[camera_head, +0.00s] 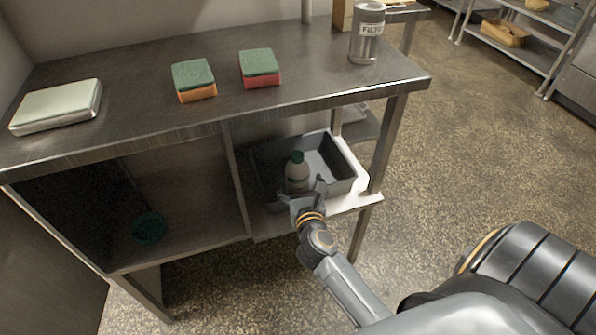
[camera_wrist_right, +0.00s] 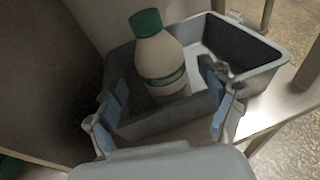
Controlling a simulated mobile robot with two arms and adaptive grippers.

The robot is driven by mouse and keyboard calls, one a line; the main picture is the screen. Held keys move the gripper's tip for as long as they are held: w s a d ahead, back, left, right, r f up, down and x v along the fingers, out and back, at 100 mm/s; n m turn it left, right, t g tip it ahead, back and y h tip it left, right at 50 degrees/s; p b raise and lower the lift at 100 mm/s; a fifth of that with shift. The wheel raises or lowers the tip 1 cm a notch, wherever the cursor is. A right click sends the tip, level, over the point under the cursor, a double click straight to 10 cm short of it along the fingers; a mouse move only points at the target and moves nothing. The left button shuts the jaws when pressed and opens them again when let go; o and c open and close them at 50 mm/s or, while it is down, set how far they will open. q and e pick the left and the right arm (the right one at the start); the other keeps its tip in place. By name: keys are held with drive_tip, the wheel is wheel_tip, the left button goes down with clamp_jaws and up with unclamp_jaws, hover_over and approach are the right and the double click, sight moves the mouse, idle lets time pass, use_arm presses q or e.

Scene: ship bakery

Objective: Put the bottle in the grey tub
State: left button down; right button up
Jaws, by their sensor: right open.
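The bottle (camera_head: 297,172) is white with a green cap and a green band on its label. It stands inside the grey tub (camera_head: 343,184), toward the tub's left part, and leans slightly in the right wrist view (camera_wrist_right: 160,56). The tub (camera_wrist_right: 262,79) sits on the lower shelf under the counter. My right gripper (camera_head: 308,188) is at the tub's near edge. In the right wrist view its fingers (camera_wrist_right: 164,98) are spread on both sides of the bottle, with a gap to it. The bottle's base is hidden by the tub wall. My left gripper is not in view.
The metal counter (camera_head: 140,135) above carries two sponges (camera_head: 194,80) (camera_head: 260,68), a pale flat box (camera_head: 57,106) and a metal canister (camera_head: 367,35). A dark green object (camera_head: 149,227) lies in the left compartment. A table leg (camera_head: 388,145) stands right of the tub.

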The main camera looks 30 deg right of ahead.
drive_tip(key=v, duration=0.7)
drive_tip(key=a+r+n+t+y, duration=0.25)
drive_tip(key=a+n+y, duration=0.2)
drive_tip(key=n, duration=0.35)
drive_tip(key=a+r+n+t+y, duration=0.2)
drive_tip(key=a+r+n+y, duration=0.3)
drive_tip(key=n, duration=0.4)
drive_tip(key=s+a+f+n+g+y, duration=0.3)
drive_tip(key=a+f+n+g+y, duration=0.2)
drive_tip(key=a+n, duration=0.55)
drive_tip(key=s+d+f+n+g+h, duration=0.2)
drive_tip(key=s+f+n+g, duration=0.4)
drive_tip(key=f+n, duration=0.35)
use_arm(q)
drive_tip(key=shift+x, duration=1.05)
use_arm(e)
drive_tip(key=s+d+f+n+g+h, duration=0.4)
drive_tip(key=s+d+f+n+h, duration=0.1)
drive_tip(key=s+d, duration=0.3)
drive_tip(key=shift+s+d+f+n+g+h, duration=0.25)
drive_tip(key=shift+s+d+n+g+h, duration=0.15)
drive_tip(key=shift+d, duration=0.45)
use_arm(q)
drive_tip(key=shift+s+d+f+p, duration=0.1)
drive_tip(key=shift+p, duration=0.35)
use_arm(e)
drive_tip(key=shift+w+f, duration=0.1)
